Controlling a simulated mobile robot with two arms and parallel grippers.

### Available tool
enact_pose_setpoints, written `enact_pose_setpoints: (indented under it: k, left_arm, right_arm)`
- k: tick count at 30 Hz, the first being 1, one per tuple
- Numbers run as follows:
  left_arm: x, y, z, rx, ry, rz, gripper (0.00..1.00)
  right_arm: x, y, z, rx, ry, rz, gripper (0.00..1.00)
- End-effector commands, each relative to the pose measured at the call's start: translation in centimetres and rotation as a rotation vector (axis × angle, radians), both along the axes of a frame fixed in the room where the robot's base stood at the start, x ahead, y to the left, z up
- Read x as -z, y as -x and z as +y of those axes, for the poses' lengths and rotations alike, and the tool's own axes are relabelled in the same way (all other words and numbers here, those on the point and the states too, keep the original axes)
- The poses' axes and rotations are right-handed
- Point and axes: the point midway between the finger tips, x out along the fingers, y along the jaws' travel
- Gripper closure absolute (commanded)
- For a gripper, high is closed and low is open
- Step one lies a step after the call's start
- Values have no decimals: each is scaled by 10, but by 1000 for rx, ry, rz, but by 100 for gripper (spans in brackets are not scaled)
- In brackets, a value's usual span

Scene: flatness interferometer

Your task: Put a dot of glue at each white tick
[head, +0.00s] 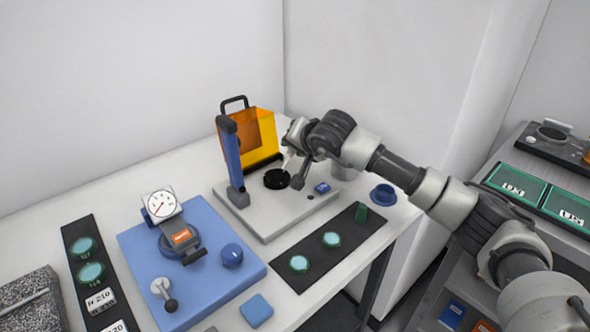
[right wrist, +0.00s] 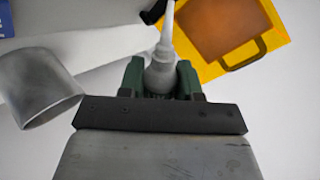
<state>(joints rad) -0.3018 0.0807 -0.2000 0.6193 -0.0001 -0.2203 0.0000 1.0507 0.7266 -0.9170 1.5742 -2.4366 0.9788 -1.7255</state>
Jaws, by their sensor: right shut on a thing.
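My right gripper (head: 297,168) is over the light grey base plate (head: 262,222) of the instrument, beside a black round holder (head: 277,179). It is shut on a whitish glue bottle (head: 287,158). In the right wrist view the bottle (right wrist: 160,72) stands between the green fingers of the gripper (right wrist: 161,80), its narrow nozzle pointing away from the camera. The nozzle tip is cut off at the top of that view. I cannot make out any white ticks or glue dots. My left gripper is not in view.
A blue upright (head: 233,160) and an amber shield (head: 262,137) stand close to my right gripper. A grey metal cup (head: 344,171) is behind it, also in the right wrist view (right wrist: 45,90). A dark strip with green discs (head: 315,252) and a blue dial-gauge base (head: 215,275) lie in front.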

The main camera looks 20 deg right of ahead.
Motion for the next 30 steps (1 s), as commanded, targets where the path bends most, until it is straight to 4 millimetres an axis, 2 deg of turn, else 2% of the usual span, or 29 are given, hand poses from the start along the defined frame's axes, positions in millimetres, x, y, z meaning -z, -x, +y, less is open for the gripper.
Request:
enact_pose_setpoints:
  k: [3,8,21,23,30]
  left_arm:
    - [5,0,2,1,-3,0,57]
    - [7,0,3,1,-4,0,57]
    - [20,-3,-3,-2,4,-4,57]
    - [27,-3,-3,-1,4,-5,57]
    - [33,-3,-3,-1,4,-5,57]
  right_arm:
    - [-9,-10,-8,32,35,-27,89]
    - [-9,-12,-11,43,45,-32,89]
    - [25,-11,-10,41,41,-31,89]
    - [31,-12,-10,41,41,-32,89]
    - [35,-12,-10,41,41,-32,89]
